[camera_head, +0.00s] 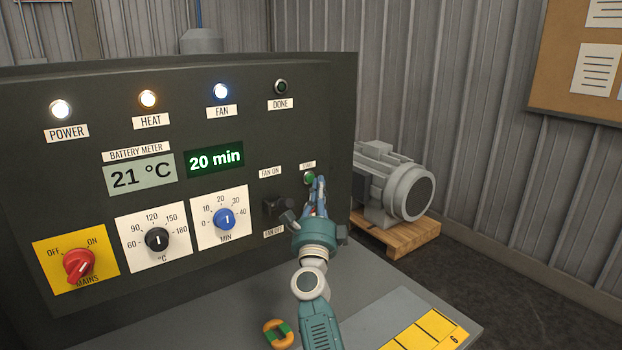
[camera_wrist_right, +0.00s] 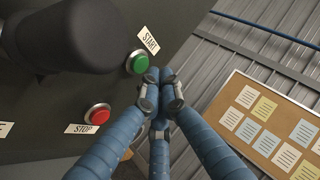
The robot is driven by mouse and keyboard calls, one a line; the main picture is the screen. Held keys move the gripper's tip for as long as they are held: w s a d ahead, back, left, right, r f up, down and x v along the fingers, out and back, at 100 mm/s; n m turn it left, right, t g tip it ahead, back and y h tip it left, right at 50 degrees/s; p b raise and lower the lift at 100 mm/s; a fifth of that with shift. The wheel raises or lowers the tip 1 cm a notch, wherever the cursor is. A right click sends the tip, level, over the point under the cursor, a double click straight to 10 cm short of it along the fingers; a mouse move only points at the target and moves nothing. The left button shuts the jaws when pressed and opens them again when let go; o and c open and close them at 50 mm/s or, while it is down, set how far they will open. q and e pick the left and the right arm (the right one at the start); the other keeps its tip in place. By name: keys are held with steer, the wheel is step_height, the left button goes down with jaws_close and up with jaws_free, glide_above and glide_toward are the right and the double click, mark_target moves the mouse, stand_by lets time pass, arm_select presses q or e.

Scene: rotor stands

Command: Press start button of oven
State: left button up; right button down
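The oven's dark control panel (camera_head: 240,130) fills the left and middle of the head view. The green start button (camera_head: 309,178) is at its right side, partly covered by my right gripper (camera_head: 319,184). In the right wrist view the green start button (camera_wrist_right: 137,62) shows in full beside its START label. The blue fingers of my right gripper (camera_wrist_right: 159,92) are drawn together and empty, with their tips just below and right of the button. I cannot tell whether they touch the panel. My left gripper is not in view.
A red stop button (camera_wrist_right: 97,114) sits below the start button. A black fan switch (camera_head: 277,207) is left of my gripper. The power (camera_head: 60,109), heat (camera_head: 148,99) and fan (camera_head: 221,91) lamps glow; the done lamp (camera_head: 281,86) is dark. A motor (camera_head: 393,182) stands behind, right.

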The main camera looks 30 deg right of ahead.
steer(key=s+p, duration=0.2)
steer(key=s, duration=0.3)
steer(key=shift+d, duration=0.2)
stand_by(0.9)
